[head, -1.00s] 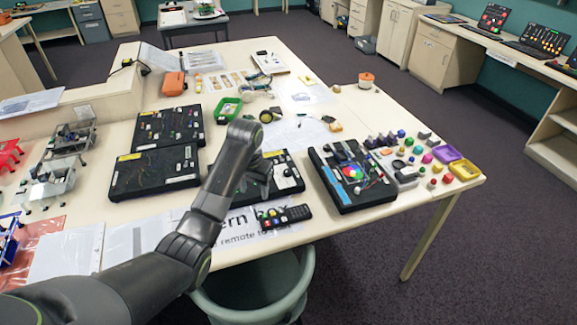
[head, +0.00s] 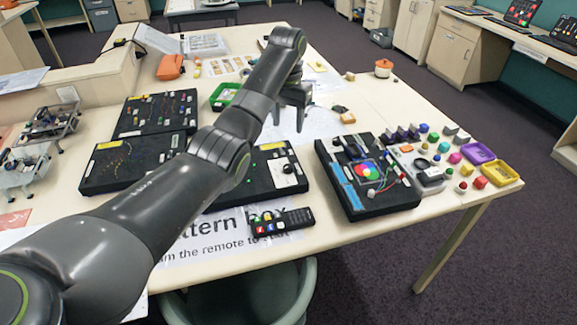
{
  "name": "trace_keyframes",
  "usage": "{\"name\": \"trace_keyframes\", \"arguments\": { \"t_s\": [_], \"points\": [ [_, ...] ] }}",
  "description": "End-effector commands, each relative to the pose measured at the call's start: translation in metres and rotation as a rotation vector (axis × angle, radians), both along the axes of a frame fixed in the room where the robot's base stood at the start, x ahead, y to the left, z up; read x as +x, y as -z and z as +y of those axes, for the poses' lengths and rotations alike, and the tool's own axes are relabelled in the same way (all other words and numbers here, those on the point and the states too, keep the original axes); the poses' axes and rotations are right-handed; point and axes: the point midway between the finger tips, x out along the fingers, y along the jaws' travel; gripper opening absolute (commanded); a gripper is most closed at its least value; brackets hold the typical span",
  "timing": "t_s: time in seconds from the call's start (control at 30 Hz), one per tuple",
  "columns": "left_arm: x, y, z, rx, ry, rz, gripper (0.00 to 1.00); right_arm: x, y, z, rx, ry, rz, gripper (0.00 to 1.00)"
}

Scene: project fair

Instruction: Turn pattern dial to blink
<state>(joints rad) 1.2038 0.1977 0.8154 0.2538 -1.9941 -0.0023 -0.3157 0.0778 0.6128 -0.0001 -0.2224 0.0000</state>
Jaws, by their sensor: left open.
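The black pattern box (head: 262,182) lies flat behind the paper sign (head: 222,236) that reads "...ttern box". A white panel with a dark round dial (head: 288,168) sits at its right side; I cannot read the dial's marks or setting. My right gripper is out of view.
A remote (head: 282,221) lies on the sign in front of the box. Another black box with a colour wheel (head: 366,180) stands close on the right. Black circuit boards (head: 133,160) lie left. A green tray (head: 222,97) is behind my arm.

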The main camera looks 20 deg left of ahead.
Motion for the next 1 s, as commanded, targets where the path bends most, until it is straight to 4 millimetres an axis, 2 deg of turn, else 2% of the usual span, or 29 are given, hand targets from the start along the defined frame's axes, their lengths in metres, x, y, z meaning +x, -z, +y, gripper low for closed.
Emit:
{"name": "trace_keyframes", "arguments": {
  "t_s": [0.07, 0.13, 0.4, 0.6, 0.8, 1.0],
  "points": [
    [-0.001, 0.018, 0.0, -0.001, 0.0, 0.007, 0.49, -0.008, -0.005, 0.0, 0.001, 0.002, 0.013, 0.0],
    [-0.002, 0.033, 0.0, -0.001, 0.0, 0.007, 0.49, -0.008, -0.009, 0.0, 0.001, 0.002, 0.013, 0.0],
    [-0.001, 0.093, 0.0, 0.0, 0.0, 0.007, 0.49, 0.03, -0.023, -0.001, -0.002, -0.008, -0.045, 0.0],
    [0.0, 0.129, 0.0, 0.001, 0.0, 0.004, 0.49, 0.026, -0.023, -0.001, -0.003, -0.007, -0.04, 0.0],
    [0.0, 0.145, 0.0, 0.0, 0.0, 0.001, 0.49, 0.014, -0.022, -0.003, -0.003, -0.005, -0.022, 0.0],
    [0.0, 0.148, 0.0, 0.001, 0.0, 0.0, 0.49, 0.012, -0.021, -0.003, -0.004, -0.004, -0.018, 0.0]
  ]
}}
